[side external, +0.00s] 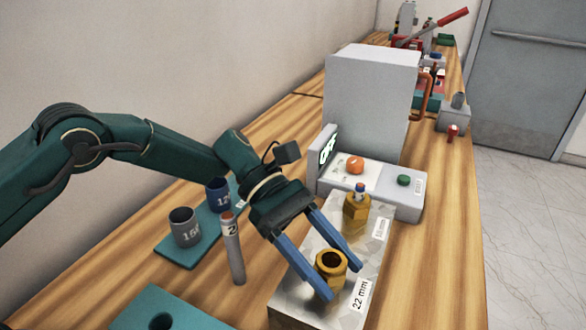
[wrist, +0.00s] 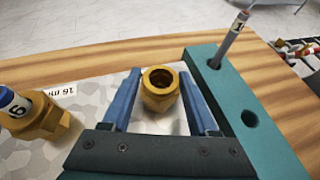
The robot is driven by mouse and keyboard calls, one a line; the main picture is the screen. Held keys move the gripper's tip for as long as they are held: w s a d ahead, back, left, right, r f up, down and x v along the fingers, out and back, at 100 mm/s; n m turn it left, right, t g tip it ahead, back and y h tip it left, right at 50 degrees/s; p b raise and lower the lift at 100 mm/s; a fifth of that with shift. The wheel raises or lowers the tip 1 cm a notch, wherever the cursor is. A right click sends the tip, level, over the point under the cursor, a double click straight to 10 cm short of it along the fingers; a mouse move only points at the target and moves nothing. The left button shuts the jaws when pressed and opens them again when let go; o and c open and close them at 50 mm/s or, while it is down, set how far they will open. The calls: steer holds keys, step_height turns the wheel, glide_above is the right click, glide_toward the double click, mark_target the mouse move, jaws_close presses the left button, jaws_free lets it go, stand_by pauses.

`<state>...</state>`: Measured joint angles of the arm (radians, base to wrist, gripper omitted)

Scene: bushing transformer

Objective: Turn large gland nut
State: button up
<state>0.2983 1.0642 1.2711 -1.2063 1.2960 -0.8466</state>
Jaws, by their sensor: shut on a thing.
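The large gland nut (side external: 331,262) is a brass, open-topped fitting at the 22 mm label on the grey metal block (side external: 287,290). It also shows in the wrist view (wrist: 160,88), with a dark open bore. My gripper (side external: 340,281) points down with its two blue fingers on either side of this nut, and it is shut on it. The gripper also shows in the wrist view (wrist: 160,92). A smaller brass gland nut (side external: 356,212) stands farther back on the same block, with a numbered plug in its top.
A grey stick marked 2 (side external: 233,250) stands left of my gripper. A teal block with holes (side external: 125,312) lies at the front. A control box with orange and green knobs (side external: 380,195) stands behind the metal block.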

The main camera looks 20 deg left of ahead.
steer(key=shift+w+d+r+m+g, duration=0.1)
steer(key=shift+m+g, duration=0.7)
steer(key=shift+y, duration=0.5)
steer(key=o, duration=1.5)
steer(key=shift+o, duration=0.2)
steer(key=shift+a+r, duration=0.1)
steer(key=shift+a, duration=0.2)
steer(key=shift+w+a+r+n+t+h, duration=0.7)
steer(key=shift+a+r+n+t, duration=1.35)
steer(key=shift+a, duration=2.15)
steer(key=shift+x, duration=5)
